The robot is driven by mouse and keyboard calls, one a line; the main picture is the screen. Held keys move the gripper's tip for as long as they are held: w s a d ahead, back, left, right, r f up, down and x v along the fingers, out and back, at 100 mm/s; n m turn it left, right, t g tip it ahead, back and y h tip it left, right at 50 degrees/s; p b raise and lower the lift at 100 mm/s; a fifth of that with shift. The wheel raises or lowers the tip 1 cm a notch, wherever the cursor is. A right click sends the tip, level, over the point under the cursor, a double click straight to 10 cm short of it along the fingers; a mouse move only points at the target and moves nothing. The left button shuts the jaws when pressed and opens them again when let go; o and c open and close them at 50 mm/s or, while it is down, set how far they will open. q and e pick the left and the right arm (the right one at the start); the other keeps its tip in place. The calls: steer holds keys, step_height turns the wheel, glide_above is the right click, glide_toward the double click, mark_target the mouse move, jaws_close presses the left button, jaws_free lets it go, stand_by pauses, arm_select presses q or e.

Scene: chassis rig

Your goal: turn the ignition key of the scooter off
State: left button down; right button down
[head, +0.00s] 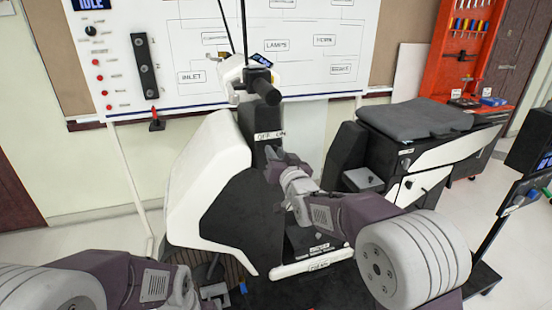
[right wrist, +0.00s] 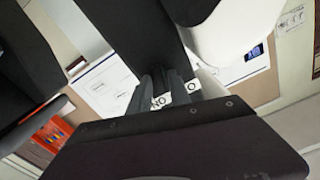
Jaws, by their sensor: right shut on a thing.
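The scooter (head: 205,165) stands in the middle of the head view, with white front panels and a dark column. A white OFF / ON label (head: 269,135) is on the column below the handlebar. My right gripper (head: 272,160) is at the column just below this label, shut on the ignition key, which the fingers hide. In the right wrist view, the dark fingers (right wrist: 163,82) reach the column beside the label (right wrist: 162,101), which shows upside down and partly covered. I cannot tell the key's angle. My left gripper (head: 212,292) is low at the left, away from the key; its jaws are unclear.
A white wiring board (head: 180,50) with switches stands behind the scooter. The dark seat (head: 415,118) is at the right. A red tool rack (head: 462,50) stands at the back right, and a dark stand with a screen (head: 530,145) at the right edge. Floor shows between them.

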steer(key=shift+f+n+b, duration=0.15)
steer(key=shift+n+b, duration=0.4)
steer(key=shift+n, duration=1.05)
steer(key=c, duration=1.4)
jaws_free()
steer(key=shift+c, duration=0.2)
steer(key=shift+s, duration=0.1)
steer(key=v, duration=0.9)
